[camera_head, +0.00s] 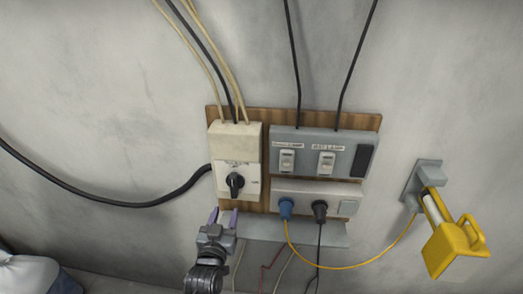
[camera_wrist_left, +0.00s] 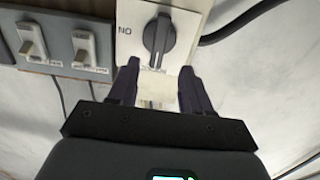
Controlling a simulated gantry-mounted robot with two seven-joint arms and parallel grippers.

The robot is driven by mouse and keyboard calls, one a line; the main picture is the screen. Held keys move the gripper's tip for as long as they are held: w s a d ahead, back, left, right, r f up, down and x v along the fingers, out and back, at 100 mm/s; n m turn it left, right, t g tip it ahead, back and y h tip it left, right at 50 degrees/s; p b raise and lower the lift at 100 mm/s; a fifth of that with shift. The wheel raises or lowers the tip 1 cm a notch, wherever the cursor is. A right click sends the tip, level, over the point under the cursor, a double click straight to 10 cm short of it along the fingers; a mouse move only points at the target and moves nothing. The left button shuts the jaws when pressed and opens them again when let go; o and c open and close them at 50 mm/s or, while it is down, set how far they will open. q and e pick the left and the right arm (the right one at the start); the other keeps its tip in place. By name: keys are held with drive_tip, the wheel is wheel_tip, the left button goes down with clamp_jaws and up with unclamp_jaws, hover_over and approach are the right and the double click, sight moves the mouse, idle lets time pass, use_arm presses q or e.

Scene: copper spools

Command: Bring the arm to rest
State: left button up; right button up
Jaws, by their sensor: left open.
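My left gripper (camera_head: 225,217) is open and empty, with its fingers pointing up just below the white breaker box (camera_head: 222,190). In the left wrist view its two fingertips (camera_wrist_left: 157,85) are spread below the black rotary knob (camera_wrist_left: 158,36), with a gap between them. The knob (camera_head: 235,184) sits on the front of the breaker box, its grip roughly upright. Whether the fingers touch the box, I cannot tell. My right gripper is not in view.
A wooden board (camera_head: 268,118) carries the breaker box, a grey switch panel (camera_head: 308,143) with two switches, and a socket strip (camera_head: 330,193) with blue and black plugs. A yellow lamp (camera_head: 455,250) hangs at the right. A grey ledge (camera_head: 300,232) runs below. Cables hang around.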

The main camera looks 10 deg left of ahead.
use_arm(q)
drive_tip(key=s+f+g, duration=0.2)
drive_tip(key=s+f, duration=0.2)
drive_tip(key=f, duration=0.4)
drive_tip(key=s+f+m+g+h, duration=0.15)
drive_tip(key=s+f, duration=0.25)
drive_tip(key=s, duration=0.4)
drive_tip(key=s+a+f+g, duration=0.1)
drive_tip(key=s+f+g, duration=0.25)
drive_tip(key=s, duration=0.35)
drive_tip(key=s+f+m+g+h, duration=0.15)
drive_tip(key=s+f, duration=0.25)
drive_tip(key=s, duration=0.4)
drive_tip(key=s+r+g+y, duration=0.1)
drive_tip(key=s+r+g, duration=0.1)
drive_tip(key=s+g, duration=0.55)
wheel_tip(320, 180, up, 13)
drive_tip(key=s+t+p, duration=0.1)
drive_tip(key=p, duration=1.2)
drive_tip(key=shift+s+f+t, duration=0.2)
drive_tip(key=shift+s+t, duration=0.1)
